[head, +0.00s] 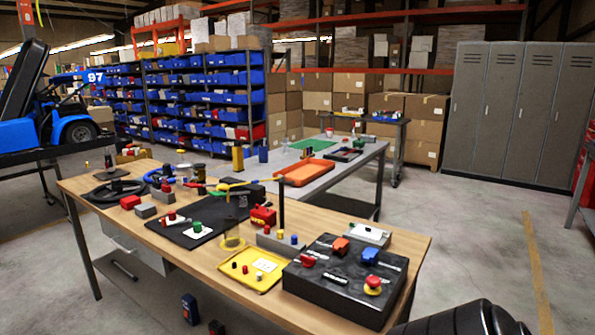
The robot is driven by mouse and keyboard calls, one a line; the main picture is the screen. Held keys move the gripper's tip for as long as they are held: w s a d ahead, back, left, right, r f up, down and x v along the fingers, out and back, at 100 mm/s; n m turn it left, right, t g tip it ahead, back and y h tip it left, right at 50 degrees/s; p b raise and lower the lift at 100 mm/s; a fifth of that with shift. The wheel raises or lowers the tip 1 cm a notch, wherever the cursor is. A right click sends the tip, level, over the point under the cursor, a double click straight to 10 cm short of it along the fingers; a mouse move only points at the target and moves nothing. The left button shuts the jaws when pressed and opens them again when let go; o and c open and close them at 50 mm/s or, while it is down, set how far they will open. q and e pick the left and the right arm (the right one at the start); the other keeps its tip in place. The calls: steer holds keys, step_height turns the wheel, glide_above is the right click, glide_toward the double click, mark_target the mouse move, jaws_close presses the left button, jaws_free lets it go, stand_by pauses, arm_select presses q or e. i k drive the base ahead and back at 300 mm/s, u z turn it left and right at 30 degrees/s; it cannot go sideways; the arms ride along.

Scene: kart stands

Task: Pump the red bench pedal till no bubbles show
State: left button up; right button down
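Several red parts lie on the wooden bench (400,243). A red block-shaped part (263,215) stands near its middle, beside an upright black post (281,195); it may be the pedal, but I cannot tell for sure. A dark see-through upright tube (232,230) on a yellow round base stands just left of it. Any bubbles are too small to make out. Neither of my grippers shows in the head view.
A black box with red, orange and blue controls (345,300) fills the bench's right end. A yellow tray (265,284) lies beside it. A grey table with an orange tray (305,171) stands behind. A dark rounded shape (460,322) shows at bottom right.

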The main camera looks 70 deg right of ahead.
mark_target(191, 185)
steer(key=z, duration=0.75)
steer(key=i, duration=2.15)
steer(key=z, duration=0.1)
